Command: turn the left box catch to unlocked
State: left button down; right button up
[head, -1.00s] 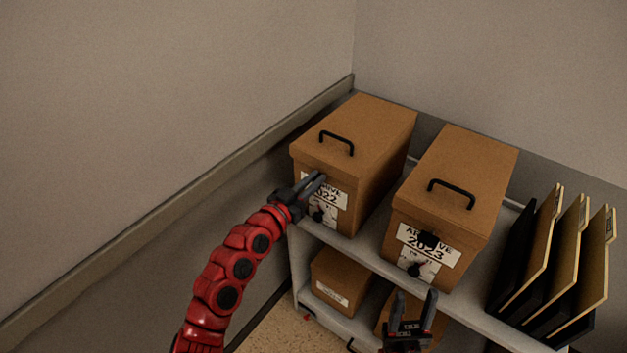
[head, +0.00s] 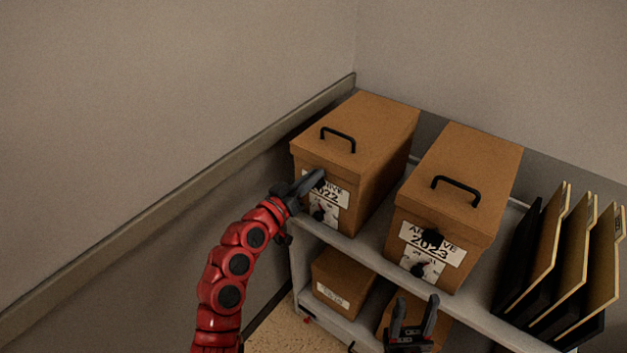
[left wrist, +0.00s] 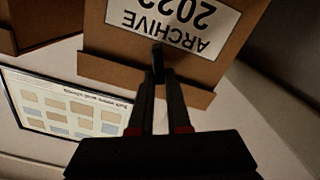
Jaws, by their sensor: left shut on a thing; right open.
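The left box (head: 372,128) is brown cardboard with a black top handle and a white label reading 2022. It stands on the shelf. Its black catch (left wrist: 158,64) shows upside down in the left wrist view, between my fingertips near the lid edge. My left gripper (head: 318,178) is shut on this catch at the box's upper front. It also shows in the left wrist view (left wrist: 159,76). In the head view the fingers hide the catch, so its angle is unclear there. My right gripper (head: 415,312) is open and empty, below the right box.
A similar box (head: 470,165) labelled 2023, with its own black catch (head: 432,238), stands to the right. Beyond it are upright folders (head: 560,260). A smaller box (head: 343,281) sits on the lower shelf. A wall (head: 180,120) rises at the left.

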pick_arm(q)
jog(key=n, duration=0.5)
jog(key=shift+w+a+f+n+p, duration=0.15)
jog(key=shift+w+a+n+p, duration=0.1)
jog(key=shift+a+n+p, duration=0.1)
jog(key=shift+a+f+n+p, duration=0.1)
jog(key=shift+f+n+p, duration=0.2)
jog(key=shift+n, duration=0.9)
jog(key=shift+d+f+n+p, duration=0.15)
jog(key=shift+n+p, duration=0.3)
jog(key=shift+n, duration=0.7)
jog(key=shift+a+f+n+p, duration=0.2)
jog(key=shift+n+p, duration=0.15)
jog(key=shift+n, duration=0.85)
jog(key=shift+f, duration=0.1)
jog(key=c, duration=0.9)
grip_release()
jog(key=b+v, duration=0.3)
jog(key=v, duration=1.4)
jog(key=shift+s+a, duration=0.1)
